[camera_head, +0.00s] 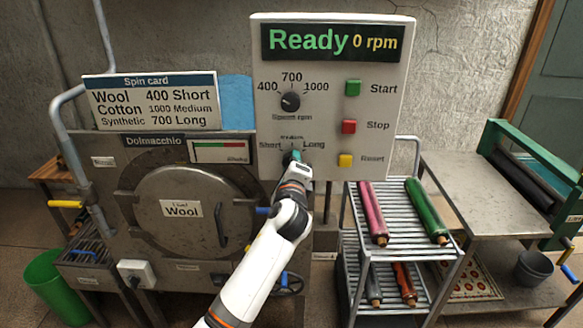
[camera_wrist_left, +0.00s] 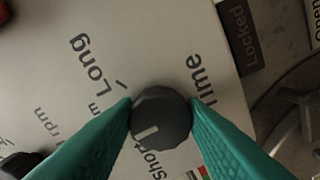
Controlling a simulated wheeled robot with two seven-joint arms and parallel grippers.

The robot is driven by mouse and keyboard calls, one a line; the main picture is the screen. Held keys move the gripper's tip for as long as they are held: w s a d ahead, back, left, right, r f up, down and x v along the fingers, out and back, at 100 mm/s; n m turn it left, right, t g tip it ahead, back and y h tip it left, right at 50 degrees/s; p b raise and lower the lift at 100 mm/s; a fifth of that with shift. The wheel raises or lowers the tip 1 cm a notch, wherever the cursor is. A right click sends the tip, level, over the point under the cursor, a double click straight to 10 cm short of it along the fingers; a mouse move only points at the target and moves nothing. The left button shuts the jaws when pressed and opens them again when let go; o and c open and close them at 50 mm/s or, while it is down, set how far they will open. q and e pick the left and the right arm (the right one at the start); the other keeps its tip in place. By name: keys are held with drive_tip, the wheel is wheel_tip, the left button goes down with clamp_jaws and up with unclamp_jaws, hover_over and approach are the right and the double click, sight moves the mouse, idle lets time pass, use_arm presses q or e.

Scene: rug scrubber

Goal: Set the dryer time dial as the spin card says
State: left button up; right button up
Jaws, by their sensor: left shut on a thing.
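The spin card (camera_head: 152,101) reads Wool 400 Short, Cotton 1000 Medium, Synthetic 700 Long. The drum door's load label (camera_head: 181,209) reads Wool. The dark round time dial (camera_head: 293,157) is mostly hidden by my left gripper (camera_head: 295,157) in the head view. In the left wrist view the time dial (camera_wrist_left: 160,117) sits between the green fingertips of my left gripper (camera_wrist_left: 161,112), which is shut on it. Its white mark points to the lower left, toward the Short side; I cannot tell exactly where. The speed dial (camera_head: 290,101) points toward 400. My right gripper is not in view.
The display (camera_head: 332,41) reads Ready 0 rpm. Green Start (camera_head: 353,88), red Stop (camera_head: 348,126) and yellow Reset (camera_head: 345,160) buttons are right of the dials. A rack (camera_head: 398,197) with rolled rugs and a metal table (camera_head: 470,185) stand at right.

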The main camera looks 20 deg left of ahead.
use_arm(q)
drive_tip(key=n+b, duration=0.3)
drive_tip(key=n, duration=0.8)
idle(0.6)
drive_tip(key=o, duration=1)
drive_tip(key=shift+r, duration=0.1)
